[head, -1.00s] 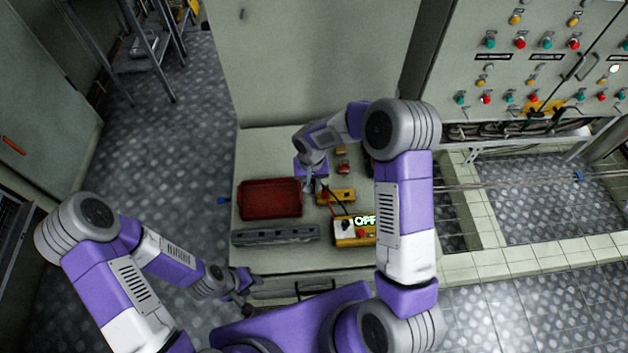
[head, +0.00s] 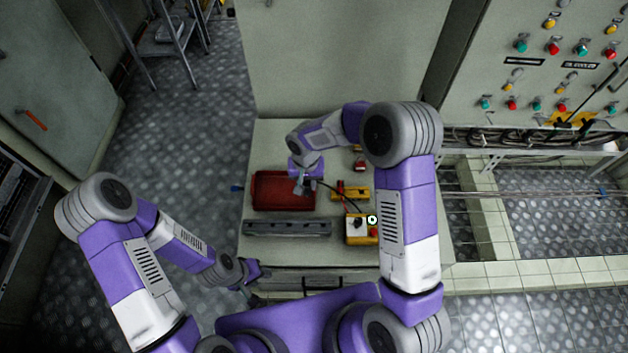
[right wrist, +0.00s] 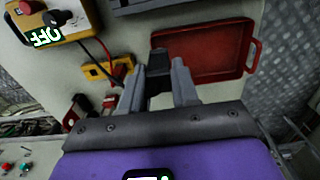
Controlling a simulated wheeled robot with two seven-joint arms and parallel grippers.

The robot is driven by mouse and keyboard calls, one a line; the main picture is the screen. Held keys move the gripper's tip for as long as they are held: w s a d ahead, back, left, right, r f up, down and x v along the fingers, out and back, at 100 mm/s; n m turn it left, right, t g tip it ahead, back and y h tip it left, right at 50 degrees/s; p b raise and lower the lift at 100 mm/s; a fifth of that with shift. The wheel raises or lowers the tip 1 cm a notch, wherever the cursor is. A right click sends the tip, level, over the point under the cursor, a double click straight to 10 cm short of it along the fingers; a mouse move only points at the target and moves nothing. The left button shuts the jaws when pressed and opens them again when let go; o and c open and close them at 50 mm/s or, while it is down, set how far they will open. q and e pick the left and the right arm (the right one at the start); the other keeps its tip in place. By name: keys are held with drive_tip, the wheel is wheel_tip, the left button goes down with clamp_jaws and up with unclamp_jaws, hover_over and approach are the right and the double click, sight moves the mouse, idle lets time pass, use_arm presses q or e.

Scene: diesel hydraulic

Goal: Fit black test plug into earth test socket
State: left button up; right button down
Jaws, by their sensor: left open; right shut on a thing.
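My right gripper (head: 304,189) is shut on the black test plug (right wrist: 158,67), which shows dark between its fingers (right wrist: 159,88) in the right wrist view. It hangs over the right part of the red tray, left of the yellow socket block (head: 352,193). That block also shows in the right wrist view (right wrist: 94,71), left of the fingers, with a red plug (right wrist: 120,66) at it. I cannot make out the individual sockets. The yellow tester box (head: 356,231) stands in front of the block, with cables running from it. My left gripper (head: 252,277) is open and empty by the bench's front left corner.
The red tray (head: 257,190) lies on the bench, and a grey rail (head: 287,228) lies in front of it. A small red item (head: 359,164) lies behind the socket block. A control panel (head: 545,70) stands at the right. My right arm hides the bench's right side.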

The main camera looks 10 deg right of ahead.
drive_tip(key=shift+a, duration=0.35)
drive_tip(key=shift+a, duration=0.1)
drive_tip(key=a+b, duration=0.1)
drive_tip(key=a, duration=0.5)
drive_tip(key=shift+s+a+f+b, duration=0.2)
drive_tip(key=shift+s+a+b, duration=0.1)
drive_tip(key=shift+s+a, duration=0.1)
idle(0.3)
drive_tip(key=a, duration=0.7)
drive_tip(key=shift+s+f+b, duration=0.2)
drive_tip(key=shift+s+b, duration=0.15)
drive_tip(key=shift+b, duration=0.05)
drive_tip(key=shift+s+a+f, duration=0.1)
drive_tip(key=shift+s+a, duration=0.05)
drive_tip(key=shift+a, duration=1.2)
drive_tip(key=shift+s+a+f, duration=0.1)
drive_tip(key=shift+s+a, duration=0.05)
drive_tip(key=shift+a, duration=1.15)
